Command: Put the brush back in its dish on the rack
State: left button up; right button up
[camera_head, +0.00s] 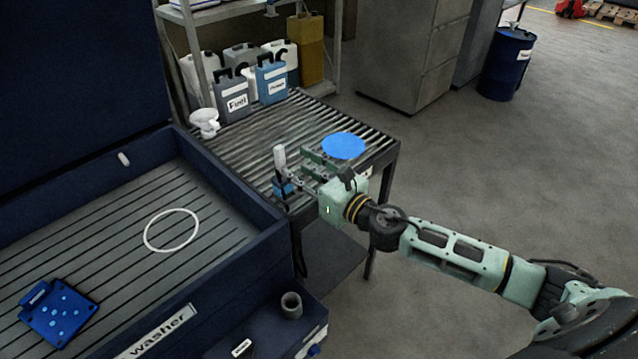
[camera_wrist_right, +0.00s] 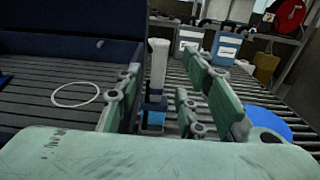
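The brush (camera_head: 280,157), with a pale upright handle, stands at the near left edge of the roller rack (camera_head: 262,142). Its handle also shows in the wrist view (camera_wrist_right: 159,64). A dark part and a blue part (camera_wrist_right: 152,118) sit below the handle; I cannot tell if the blue part is the dish. A flat blue disc (camera_head: 343,146) lies on the rollers to the right. My right gripper (camera_head: 300,170) is open beside the brush. In the wrist view its fingers (camera_wrist_right: 156,95) stand apart, with the brush showing in the gap. My left gripper is not in view.
A blue washer basin (camera_head: 232,203) stands left of the rack, holding a white ring (camera_head: 172,230) and a blue plate (camera_head: 58,313). Jugs (camera_head: 231,95) and a white funnel (camera_head: 204,122) stand at the rack's back. The rack's middle rollers are clear.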

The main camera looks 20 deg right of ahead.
jog(key=b+v, duration=0.1)
jog(key=v, duration=0.5)
jog(key=shift+s+b, duration=0.35)
jog(key=shift+b, duration=0.05)
